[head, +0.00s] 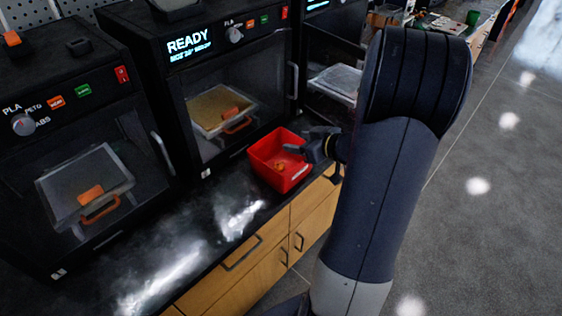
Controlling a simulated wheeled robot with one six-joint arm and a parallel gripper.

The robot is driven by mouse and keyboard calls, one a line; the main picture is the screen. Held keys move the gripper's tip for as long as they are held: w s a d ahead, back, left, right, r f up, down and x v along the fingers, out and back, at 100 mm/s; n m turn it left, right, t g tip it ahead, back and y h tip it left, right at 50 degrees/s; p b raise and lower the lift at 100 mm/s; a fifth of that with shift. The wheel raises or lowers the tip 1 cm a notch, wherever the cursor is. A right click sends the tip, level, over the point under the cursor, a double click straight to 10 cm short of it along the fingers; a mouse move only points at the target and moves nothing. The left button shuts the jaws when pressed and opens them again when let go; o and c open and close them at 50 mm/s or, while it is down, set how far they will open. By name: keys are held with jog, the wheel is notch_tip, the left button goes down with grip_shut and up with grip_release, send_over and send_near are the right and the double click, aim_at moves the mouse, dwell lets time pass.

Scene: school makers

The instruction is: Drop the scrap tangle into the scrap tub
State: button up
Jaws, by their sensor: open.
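The scrap tub is a red open-topped box (282,178) on the dark counter, in front of the middle printer in the head view. A small orange tangle (281,167) shows inside the tub, low against its floor; it looks like the scrap tangle. My gripper (298,149) is open at the tub's right rim, with its fingers reaching over the opening. No held thing shows between the fingers. My arm comes in from the right and hides part of the counter behind it.
Black printers stand along the counter: a left one (75,140), a middle one (200,90) showing READY, and another (335,50) partly behind my arm. The counter (150,235) left of the tub is clear. Wooden drawers (235,270) are below. Open floor lies right.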

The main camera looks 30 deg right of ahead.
jog(key=v, duration=0.6)
jog(key=shift+p, duration=0.3)
jog(key=w+a+f+p, duration=0.1)
jog(key=w+a+p, duration=0.2)
jog(key=w, duration=0.6)
jog(key=shift+a, duration=0.2)
dwell(0.4)
